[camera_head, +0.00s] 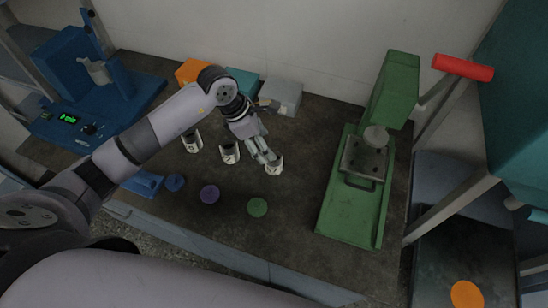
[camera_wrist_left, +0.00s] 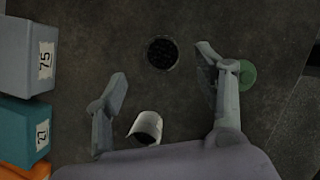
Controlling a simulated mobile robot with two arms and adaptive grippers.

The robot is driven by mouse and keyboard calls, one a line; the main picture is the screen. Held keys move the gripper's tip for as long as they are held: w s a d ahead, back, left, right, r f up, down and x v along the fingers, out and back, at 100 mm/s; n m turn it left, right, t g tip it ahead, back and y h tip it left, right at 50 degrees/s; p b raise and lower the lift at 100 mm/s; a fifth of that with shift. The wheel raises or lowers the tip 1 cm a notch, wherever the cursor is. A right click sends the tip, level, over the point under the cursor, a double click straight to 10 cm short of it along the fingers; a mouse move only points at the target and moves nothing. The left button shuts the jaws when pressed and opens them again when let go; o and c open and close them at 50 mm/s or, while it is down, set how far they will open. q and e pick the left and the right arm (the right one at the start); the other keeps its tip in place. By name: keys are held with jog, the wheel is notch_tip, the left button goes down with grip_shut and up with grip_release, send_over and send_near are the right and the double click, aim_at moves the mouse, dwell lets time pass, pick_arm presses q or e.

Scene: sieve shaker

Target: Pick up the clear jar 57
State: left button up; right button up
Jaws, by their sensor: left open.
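My left gripper (camera_head: 268,157) is open and points down at the bench, close above the rightmost of three small jars (camera_head: 274,168). In the left wrist view, that jar (camera_wrist_left: 163,53) shows from above as a round mouth with dark grains inside, lying between the fingertips (camera_wrist_left: 162,66), with no contact visible. The middle jar (camera_head: 230,153) shows with its pale label near the palm in the left wrist view (camera_wrist_left: 147,127). The left jar (camera_head: 192,141) stands further left. The jar numbers are not readable, so I cannot tell which is 57. My right gripper is out of view.
Green (camera_head: 257,207), purple (camera_head: 209,194) and blue (camera_head: 175,183) lids lie in front of the jars. Grey (camera_head: 281,95), teal (camera_head: 243,82) and orange (camera_head: 191,71) boxes stand behind. A green machine (camera_head: 346,218) is right, a blue device (camera_head: 75,105) left.

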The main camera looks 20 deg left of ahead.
aim_at(279, 160)
pick_arm(q)
jog(key=p+x, duration=0.1)
jog(key=x, duration=0.4)
jog(key=shift+d, duration=0.1)
jog(key=shift+d+f+p, duration=0.25)
jog(key=shift+f+p, duration=0.15)
jog(key=shift+f, duration=0.15)
jog(key=p+x, duration=0.1)
jog(key=x, duration=0.2)
jog(key=shift+d+f, duration=0.1)
jog(key=shift+f, duration=0.05)
jog(key=shift+w+d+f, duration=0.1)
jog(key=shift+w+f, duration=0.05)
jog(key=shift+f, duration=0.35)
jog(key=shift+c, duration=0.4)
jog(key=c, duration=1.2)
jog(key=shift+c, duration=0.4)
jog(key=shift+r, duration=0.15)
